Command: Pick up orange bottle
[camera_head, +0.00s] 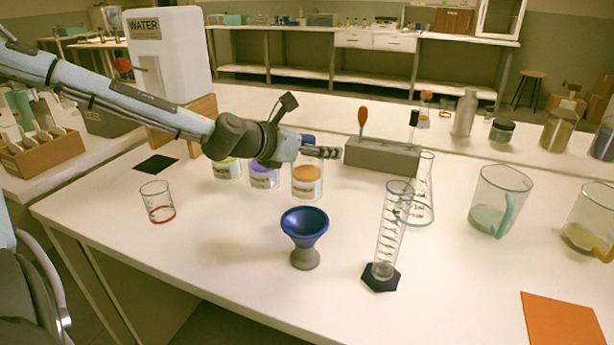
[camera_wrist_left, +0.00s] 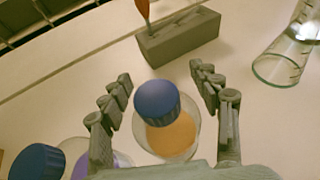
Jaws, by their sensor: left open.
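The orange bottle (camera_head: 307,182) stands upright on the table, with orange contents and a white label in the head view. In the left wrist view its blue cap (camera_wrist_left: 157,102) and orange contents (camera_wrist_left: 172,138) show between my open fingers. My left gripper (camera_head: 322,152) is open above the bottle and hides part of its top in the head view. The wrist view shows my left gripper (camera_wrist_left: 160,95) with one finger on each side of the bottle, apart from the cap. My right gripper is not in view.
A purple bottle (camera_head: 264,175) and a yellow-green bottle (camera_head: 227,168) stand close to the left. A grey holder (camera_head: 382,157) stands behind right. A blue funnel (camera_head: 304,224), a graduated cylinder (camera_head: 389,232), a flask (camera_head: 420,205) and a beaker (camera_head: 158,202) stand around.

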